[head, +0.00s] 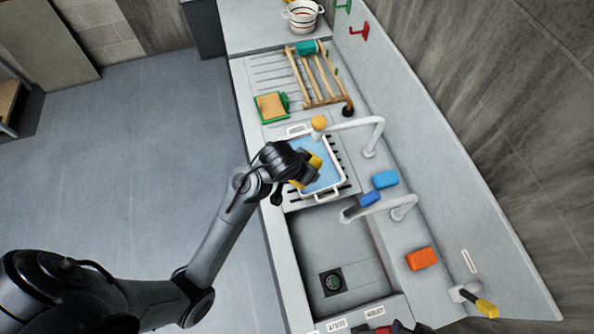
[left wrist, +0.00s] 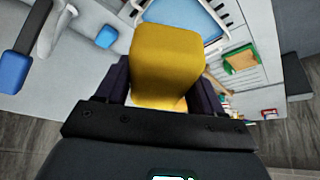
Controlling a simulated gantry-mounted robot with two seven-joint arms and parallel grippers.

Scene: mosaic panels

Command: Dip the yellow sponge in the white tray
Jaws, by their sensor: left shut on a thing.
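The yellow sponge (left wrist: 167,60) is held between the two dark fingers of my left gripper (left wrist: 165,90) in the left wrist view. In the head view the left gripper (head: 307,174) is over the white tray (head: 328,194), with part of the yellow sponge (head: 315,160) showing beside the fingers. The tray has handles at both ends and holds blue water (head: 329,174). The arm hides the tray's left side. I cannot tell whether the sponge touches the water.
A sink (head: 335,245) lies in front of the tray. A white tap (head: 372,135) with an orange-yellow end reaches over the tray's back. Blue blocks (head: 384,179) and an orange block (head: 422,259) sit on the right ledge. A wooden rack (head: 318,75) stands behind.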

